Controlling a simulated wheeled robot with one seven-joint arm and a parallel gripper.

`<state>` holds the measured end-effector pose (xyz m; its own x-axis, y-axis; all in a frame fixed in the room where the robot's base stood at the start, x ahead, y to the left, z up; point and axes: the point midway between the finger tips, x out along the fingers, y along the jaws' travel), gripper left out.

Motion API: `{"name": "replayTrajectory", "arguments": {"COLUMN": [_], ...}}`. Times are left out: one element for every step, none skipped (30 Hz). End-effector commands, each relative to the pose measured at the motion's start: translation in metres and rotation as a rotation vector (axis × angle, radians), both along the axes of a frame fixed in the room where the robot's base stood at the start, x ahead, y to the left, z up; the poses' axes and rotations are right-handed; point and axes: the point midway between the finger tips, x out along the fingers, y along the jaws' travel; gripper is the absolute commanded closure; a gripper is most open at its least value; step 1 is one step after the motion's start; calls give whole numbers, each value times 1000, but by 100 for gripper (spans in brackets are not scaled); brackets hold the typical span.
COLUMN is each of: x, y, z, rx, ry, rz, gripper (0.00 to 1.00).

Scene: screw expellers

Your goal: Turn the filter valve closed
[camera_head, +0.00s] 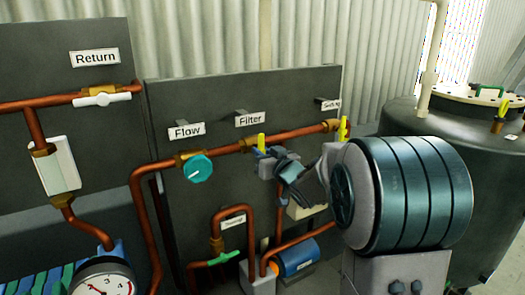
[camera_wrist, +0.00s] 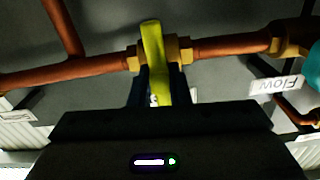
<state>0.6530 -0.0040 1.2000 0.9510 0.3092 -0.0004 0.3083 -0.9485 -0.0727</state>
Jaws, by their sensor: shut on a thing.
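The filter valve has a yellow lever handle (camera_head: 261,141) on a brass body (camera_head: 246,145) in the copper pipe, below the "Filter" label (camera_head: 250,119). The handle stands upright, roughly crosswise to the pipe. In the wrist view the yellow handle (camera_wrist: 153,45) also lies across the pipe, in front of the brass fitting (camera_wrist: 185,50). My gripper (camera_head: 263,155) is at the handle, and in the wrist view its dark fingers (camera_wrist: 160,76) are shut on the handle's lower part, one on each side. The gripped part is partly hidden.
A teal knob (camera_head: 198,168) under the "Flow" label (camera_head: 187,130) is left of the filter valve. Another yellow handle (camera_head: 343,128) is to the right. A green handle (camera_head: 225,258) and blue cylinder (camera_head: 297,258) are below. A dark tank (camera_head: 425,150) stands at the right.

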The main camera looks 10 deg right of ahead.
Motion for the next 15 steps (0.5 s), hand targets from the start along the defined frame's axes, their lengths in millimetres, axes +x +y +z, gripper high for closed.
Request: {"name": "replayTrajectory", "arguments": {"x": [0, 0, 0, 0, 0, 0, 0, 0, 0, 0, 0, 0, 0, 0, 0], "y": [0, 0, 0, 0, 0, 0, 0, 0, 0, 0, 0, 0, 0, 0, 0], "z": [1, 1, 1, 1, 1, 1, 1, 1, 1, 1, 1, 1, 0, 0, 0], "rx": [33, 49, 72, 87, 102, 118, 131, 141, 152, 161, 169, 176, 181, 186, 190], "ry": [11, 16, 23, 27, 32, 37, 41, 45, 49, 51, 54, 56, 58, 59, 61], "rz": [0, 0, 0, 0, 0, 0, 0, 0, 0, -1, -1, -1, -1, -1, -1], "gripper": [100, 100, 100, 100, 100, 100, 100, 100, 100, 100, 100, 100, 100, 100, 100]}}
